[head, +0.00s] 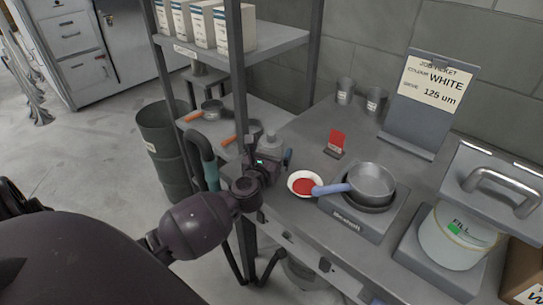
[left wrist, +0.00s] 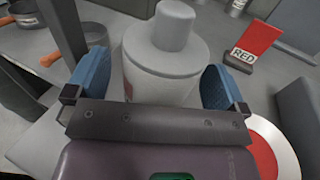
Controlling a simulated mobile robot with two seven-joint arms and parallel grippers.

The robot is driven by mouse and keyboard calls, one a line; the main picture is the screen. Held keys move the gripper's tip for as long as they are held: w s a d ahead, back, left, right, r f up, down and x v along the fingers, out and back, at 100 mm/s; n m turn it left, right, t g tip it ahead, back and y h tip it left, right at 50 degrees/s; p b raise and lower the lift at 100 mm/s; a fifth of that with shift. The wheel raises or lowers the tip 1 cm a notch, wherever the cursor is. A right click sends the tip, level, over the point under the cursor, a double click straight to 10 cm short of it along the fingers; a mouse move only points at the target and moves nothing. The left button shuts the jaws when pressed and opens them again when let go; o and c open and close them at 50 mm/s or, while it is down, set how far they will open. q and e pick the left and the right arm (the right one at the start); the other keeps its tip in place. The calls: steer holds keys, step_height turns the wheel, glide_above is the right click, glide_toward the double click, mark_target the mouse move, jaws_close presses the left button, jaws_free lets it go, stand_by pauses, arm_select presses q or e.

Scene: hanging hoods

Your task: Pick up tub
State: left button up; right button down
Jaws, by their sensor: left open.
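A pale grey-white tub (left wrist: 165,62) with a narrower round cap stands upright on the bench in the left wrist view. It also shows in the head view (head: 271,142), partly hidden behind my left gripper (head: 268,161). In the left wrist view my left gripper (left wrist: 154,85) is open, with one blue finger on each side of the tub. A gap shows beside the left finger; whether the right finger touches cannot be told. Reddish marking shows low on the tub's left side. My right gripper is not in view.
A white dish of red powder (head: 302,185) and a red card (head: 337,141) are near, right of the tub. A pot (head: 372,182) with a blue handle sits on a scale. A dark shelf post (head: 238,90) stands close left. A FILL bucket (head: 445,240) is far right.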

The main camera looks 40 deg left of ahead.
mark_target(270, 135)
arm_select(q)
steer(key=c, duration=0.9)
steer(key=shift+o, duration=0.2)
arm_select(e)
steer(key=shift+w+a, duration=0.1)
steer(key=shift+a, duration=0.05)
arm_select(q)
steer(key=shift+r, duration=0.1)
step_height(270, 135, up, 7)
steer(key=p, duration=0.3)
steer(key=shift+r, duration=0.2)
step_height(270, 135, up, 13)
steer(key=p, duration=0.4)
steer(key=shift+f, duration=0.2)
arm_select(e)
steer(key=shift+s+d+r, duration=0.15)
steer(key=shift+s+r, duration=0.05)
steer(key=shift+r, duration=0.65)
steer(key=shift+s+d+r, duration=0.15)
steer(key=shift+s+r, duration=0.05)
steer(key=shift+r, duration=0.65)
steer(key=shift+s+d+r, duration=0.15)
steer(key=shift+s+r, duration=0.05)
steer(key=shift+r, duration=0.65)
